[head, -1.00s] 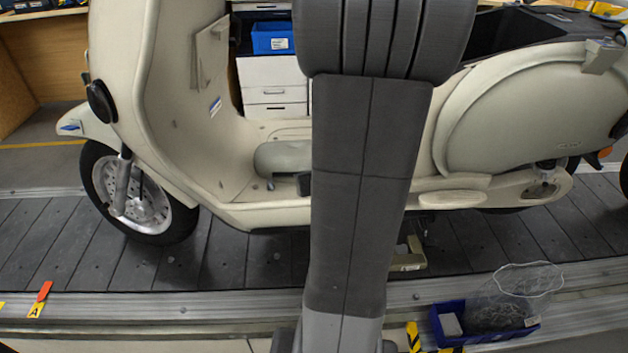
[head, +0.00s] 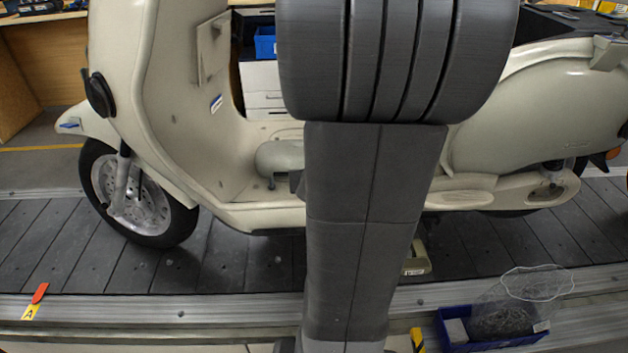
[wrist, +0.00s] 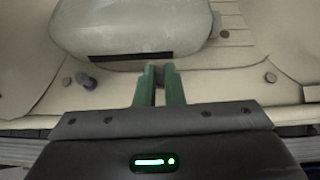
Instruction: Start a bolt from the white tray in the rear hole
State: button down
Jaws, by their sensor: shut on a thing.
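In the wrist view my gripper (wrist: 160,84) has its green fingers close together, shut on a small dark brown piece (wrist: 159,74) that looks like a bolt; only a little of it shows. The fingertips are over the cream scooter floorboard (wrist: 212,82), just in front of the black strip on the rounded grey-green cover (wrist: 130,28). The rear hole cannot be made out; the fingers may hide it. In the head view my arm hides the gripper. A small white tray (head: 457,331) seems to stand in the blue bin (head: 487,338) at lower right.
Brown bolt heads (wrist: 270,77) and a dark grey stud (wrist: 87,82) stand on the floorboard on either side of the fingers. The scooter's front shield (head: 165,110) rises to the left. The slat conveyor (head: 60,235) lies below.

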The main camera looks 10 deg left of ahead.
jog(key=shift+a+m+h+b, duration=0.15)
jog(key=shift+m+h+b, duration=0.5)
jog(key=shift+b, duration=0.3)
jog(key=shift+a+f+m+b, duration=0.1)
jog(key=shift+m+b, duration=0.15)
jog(key=shift+b, duration=0.25)
jog(key=shift+a+m+h+b, duration=0.2)
jog(key=shift+m+h+b, duration=1)
jog(key=shift+b, duration=0.85)
jog(key=shift+h, duration=0.25)
jog(key=shift+a+m+h+b, duration=0.1)
jog(key=shift+m+h+b, duration=0.2)
jog(key=shift+m+b, duration=0.55)
jog(key=shift+a+m+h+b, duration=0.1)
jog(key=shift+m+h+b, duration=0.15)
jog(key=shift+h+b, duration=0.5)
jog(key=shift+w+m+h+b, duration=0.1)
jog(key=shift+m+h+b, duration=0.2)
jog(key=shift+m, duration=0.2)
